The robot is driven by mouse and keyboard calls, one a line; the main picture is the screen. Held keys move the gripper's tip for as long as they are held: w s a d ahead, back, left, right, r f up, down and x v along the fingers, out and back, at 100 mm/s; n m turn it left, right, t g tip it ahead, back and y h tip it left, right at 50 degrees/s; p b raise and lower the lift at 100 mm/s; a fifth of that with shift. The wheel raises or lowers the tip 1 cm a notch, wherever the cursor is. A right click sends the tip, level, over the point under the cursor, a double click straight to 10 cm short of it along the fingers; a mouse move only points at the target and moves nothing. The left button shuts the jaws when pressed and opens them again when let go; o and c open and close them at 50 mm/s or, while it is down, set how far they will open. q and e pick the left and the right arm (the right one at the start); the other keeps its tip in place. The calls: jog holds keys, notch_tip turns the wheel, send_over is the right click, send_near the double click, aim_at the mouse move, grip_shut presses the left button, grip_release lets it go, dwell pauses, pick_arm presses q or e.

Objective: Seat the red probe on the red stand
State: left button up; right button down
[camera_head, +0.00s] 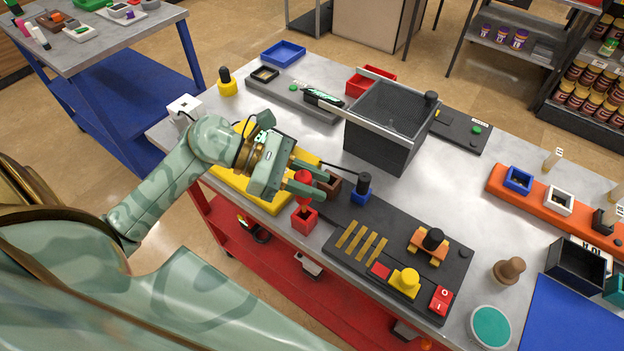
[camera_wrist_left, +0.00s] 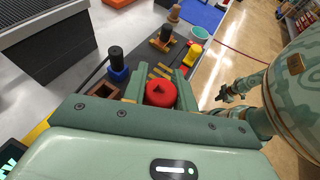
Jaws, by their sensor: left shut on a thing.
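My left gripper (camera_head: 302,179) is shut on the red probe (camera_head: 304,189), which has a round red top in the left wrist view (camera_wrist_left: 160,90). The red stand (camera_head: 305,219) is a small open square block near the table's front edge. The probe is held just above it in the head view; a small gap or contact is hard to tell. In the left wrist view the probe and fingers hide the stand. My right gripper (camera_wrist_left: 226,96) seems to show small beyond the table edge in the left wrist view, its jaws unclear.
A brown empty stand (camera_head: 328,182) and a blue stand with a black-topped probe (camera_head: 363,188) are close on the right. A black control panel (camera_head: 340,250) lies beside the red stand. A yellow pad (camera_head: 230,185) is under my left arm. A dark bin (camera_head: 387,130) stands behind.

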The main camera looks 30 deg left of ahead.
aim_at(310, 199)
pick_arm(q)
jog(key=shift+f+b, duration=0.2)
jog(key=shift+b, duration=0.1)
dwell(0.8)
jog(key=shift+f, duration=0.15)
jog(key=shift+f+b, duration=1.15)
jog(key=shift+f, duration=0.05)
jog(key=shift+f, duration=0.15)
jog(key=shift+f+b, duration=0.6)
jog(key=shift+b, duration=0.1)
jog(key=shift+f, duration=0.2)
dwell(0.3)
jog(key=shift+f+b, duration=0.3)
jog(key=shift+b, duration=0.15)
